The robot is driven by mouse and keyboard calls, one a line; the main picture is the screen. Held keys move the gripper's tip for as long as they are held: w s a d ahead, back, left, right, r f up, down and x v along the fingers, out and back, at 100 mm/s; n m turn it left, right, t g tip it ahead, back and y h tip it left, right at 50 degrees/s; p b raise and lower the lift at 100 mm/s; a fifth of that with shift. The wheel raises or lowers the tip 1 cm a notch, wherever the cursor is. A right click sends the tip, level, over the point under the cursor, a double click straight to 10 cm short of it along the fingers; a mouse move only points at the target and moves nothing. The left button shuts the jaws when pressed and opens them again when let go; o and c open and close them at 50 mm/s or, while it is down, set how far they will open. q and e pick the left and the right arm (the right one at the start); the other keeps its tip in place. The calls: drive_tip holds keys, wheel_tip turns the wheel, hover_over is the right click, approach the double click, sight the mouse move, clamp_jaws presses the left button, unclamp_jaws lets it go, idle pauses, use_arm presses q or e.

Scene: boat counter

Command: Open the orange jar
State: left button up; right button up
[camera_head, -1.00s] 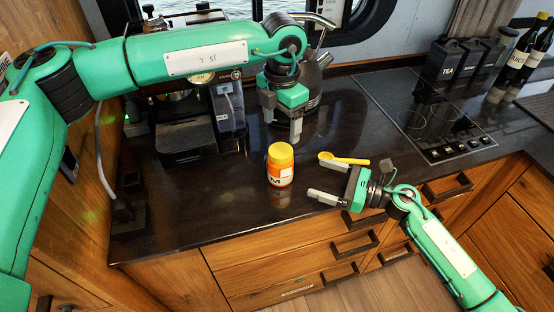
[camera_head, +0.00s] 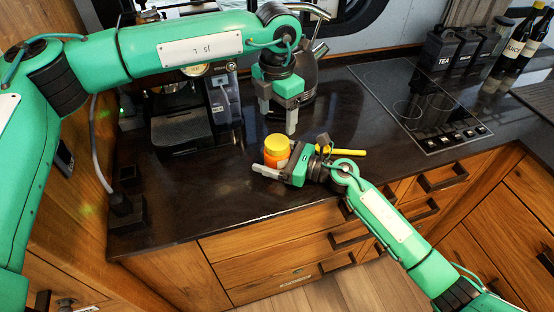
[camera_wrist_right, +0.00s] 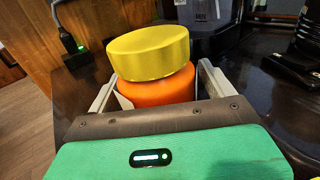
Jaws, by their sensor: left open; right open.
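The orange jar (camera_head: 268,159) with its yellow lid (camera_head: 277,144) stands upright on the dark counter, and the lid is on. My right gripper (camera_head: 270,165) is open and low at the jar, its near finger passing in front of the jar's lower part. In the right wrist view the jar's orange body (camera_wrist_right: 165,91) is between the two open fingers, with the yellow lid (camera_wrist_right: 148,53) above them. I cannot tell whether either finger touches the jar. My left gripper (camera_head: 277,122) is open and empty, pointing down above and just behind the jar.
A yellow spoon (camera_head: 348,152) lies right of the jar, partly hidden by my right gripper. A coffee machine (camera_head: 180,130) and a kettle (camera_head: 306,90) stand behind. A cooktop (camera_head: 420,110) is at the right. The counter left of the jar is clear.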

sight(277, 141)
clamp_jaws()
use_arm(q)
drive_tip(key=m, duration=0.7)
drive_tip(key=shift+d+m, duration=0.1)
drive_tip(key=shift+m, duration=0.3)
drive_tip(key=m, duration=1.8)
drive_tip(key=shift+m, duration=0.3)
drive_tip(key=shift+f+m, duration=0.3)
wheel_tip(277, 141, down, 7)
drive_tip(key=shift+f, duration=0.2)
